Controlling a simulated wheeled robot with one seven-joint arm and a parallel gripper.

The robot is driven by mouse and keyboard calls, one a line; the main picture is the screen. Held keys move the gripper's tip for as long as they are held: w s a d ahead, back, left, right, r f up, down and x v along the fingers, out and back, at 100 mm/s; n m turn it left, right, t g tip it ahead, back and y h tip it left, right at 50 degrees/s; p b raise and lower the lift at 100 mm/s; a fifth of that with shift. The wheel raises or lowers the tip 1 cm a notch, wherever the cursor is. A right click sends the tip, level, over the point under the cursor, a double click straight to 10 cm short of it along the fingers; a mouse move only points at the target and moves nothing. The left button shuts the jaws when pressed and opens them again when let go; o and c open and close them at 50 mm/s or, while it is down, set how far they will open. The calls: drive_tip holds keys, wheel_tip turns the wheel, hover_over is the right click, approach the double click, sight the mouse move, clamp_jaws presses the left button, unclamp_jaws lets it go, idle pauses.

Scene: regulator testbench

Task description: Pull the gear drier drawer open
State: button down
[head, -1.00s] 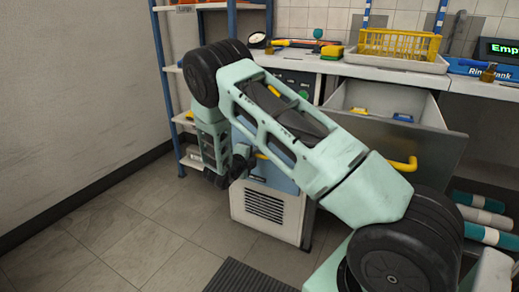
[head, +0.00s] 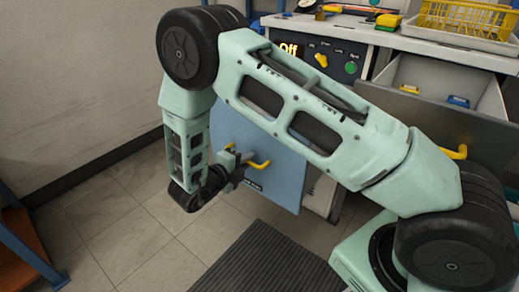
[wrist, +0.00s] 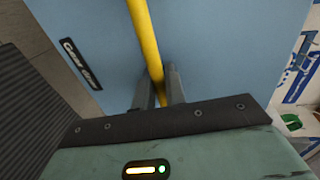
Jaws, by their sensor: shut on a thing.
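The gear drier drawer has a light blue front (head: 283,170) that stands out from the bench cabinet in the head view. Its label shows in the wrist view, where the blue front (wrist: 85,25) fills most of the picture. A yellow bar handle (wrist: 145,45) is on this front; a bit of the handle (head: 262,165) shows in the head view. My gripper (wrist: 160,88) is shut on the handle, with a finger on each side of it. In the head view my gripper (head: 238,163) is at the front's face. My arm hides part of the front, and the drawer's inside is not clearly visible.
A grey drawer with a yellow handle (head: 454,152) stands open at the right, holding blue and yellow items. The bench top carries a yellow basket (head: 465,20). A control panel (head: 320,55) reads "Off". A dark ribbed mat (head: 270,258) lies on the floor.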

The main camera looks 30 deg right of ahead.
drive_tip(key=shift+f+v, duration=0.15)
drive_tip(key=shift+v, duration=0.7)
drive_tip(key=shift+f+v, duration=0.2)
drive_tip(key=shift+v, duration=0.6)
drive_tip(key=c, duration=1.5)
unclamp_jaws()
drive_tip(key=shift+c, duration=0.2)
drive_tip(key=p+v, duration=0.3)
drive_tip(key=v, duration=1.4)
drive_tip(key=shift+s+a, duration=0.15)
drive_tip(key=shift+a, duration=0.05)
